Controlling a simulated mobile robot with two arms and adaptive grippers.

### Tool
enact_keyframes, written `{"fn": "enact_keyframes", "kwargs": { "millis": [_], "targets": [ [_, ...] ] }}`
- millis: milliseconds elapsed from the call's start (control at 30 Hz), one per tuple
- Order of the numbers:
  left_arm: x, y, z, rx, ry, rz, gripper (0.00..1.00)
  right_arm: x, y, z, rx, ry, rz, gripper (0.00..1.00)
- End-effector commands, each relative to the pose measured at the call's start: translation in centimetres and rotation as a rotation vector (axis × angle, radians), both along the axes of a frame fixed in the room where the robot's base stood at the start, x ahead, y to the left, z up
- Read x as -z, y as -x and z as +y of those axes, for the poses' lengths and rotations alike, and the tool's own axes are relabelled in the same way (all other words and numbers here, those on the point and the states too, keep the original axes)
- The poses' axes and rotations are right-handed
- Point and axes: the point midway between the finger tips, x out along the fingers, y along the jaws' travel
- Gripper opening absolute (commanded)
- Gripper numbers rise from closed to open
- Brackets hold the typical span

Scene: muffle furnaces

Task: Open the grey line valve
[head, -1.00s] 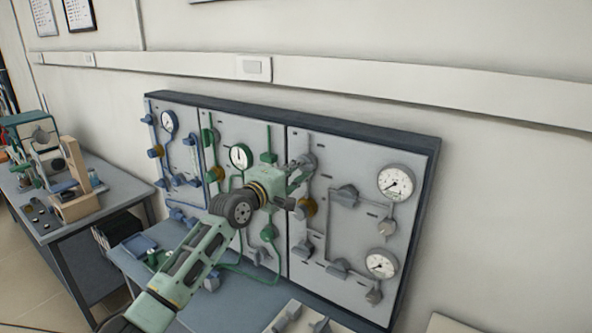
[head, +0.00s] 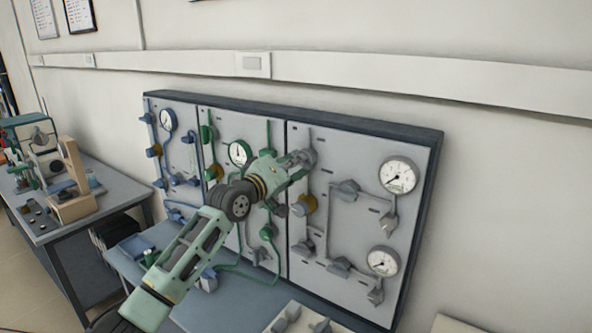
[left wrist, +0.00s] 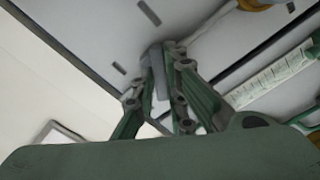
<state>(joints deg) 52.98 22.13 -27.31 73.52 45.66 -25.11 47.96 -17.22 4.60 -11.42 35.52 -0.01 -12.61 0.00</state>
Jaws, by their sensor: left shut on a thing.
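The grey line runs on the right-hand panel (head: 360,150), with several grey valves and fittings on it. My left gripper (head: 298,160) is at the top left of this panel. It is shut on the grey valve handle (head: 309,156) there, which is partly hidden by the fingers. In the left wrist view the grey handle (left wrist: 157,58) shows between the green fingers (left wrist: 163,72). How far the handle is turned cannot be told. My right gripper is in neither view.
Two white gauges (head: 397,175) sit at the panel's right. Green and blue lines (head: 168,120) fill the panels to the left. A bench (head: 130,262) stands below, and a side table stands at the left.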

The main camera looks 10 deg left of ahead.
Motion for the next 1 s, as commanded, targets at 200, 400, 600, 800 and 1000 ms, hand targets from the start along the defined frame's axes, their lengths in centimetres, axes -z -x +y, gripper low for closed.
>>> {"fn": "enact_keyframes", "kwargs": {
  "millis": [200, 400, 600, 800, 1000],
  "targets": [
    [0.3, 0.0, 0.0, -0.001, -0.195, -0.078, 0.0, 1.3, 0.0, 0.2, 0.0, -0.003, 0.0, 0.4],
    [0.3, 0.0, 0.0, 0.0, -0.369, -0.149, 0.0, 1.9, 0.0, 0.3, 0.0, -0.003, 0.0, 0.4],
    [0.2, 0.0, 0.1, 0.0, -0.542, -0.219, 0.0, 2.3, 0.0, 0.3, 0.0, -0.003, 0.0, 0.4],
    [0.1, 0.0, 0.0, 0.0, -0.69, -0.28, 0.0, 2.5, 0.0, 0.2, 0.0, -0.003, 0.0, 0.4],
    [0.2, 0.0, 0.0, 0.001, -0.799, -0.323, 0.0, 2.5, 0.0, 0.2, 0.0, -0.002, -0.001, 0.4]
  ]
}}
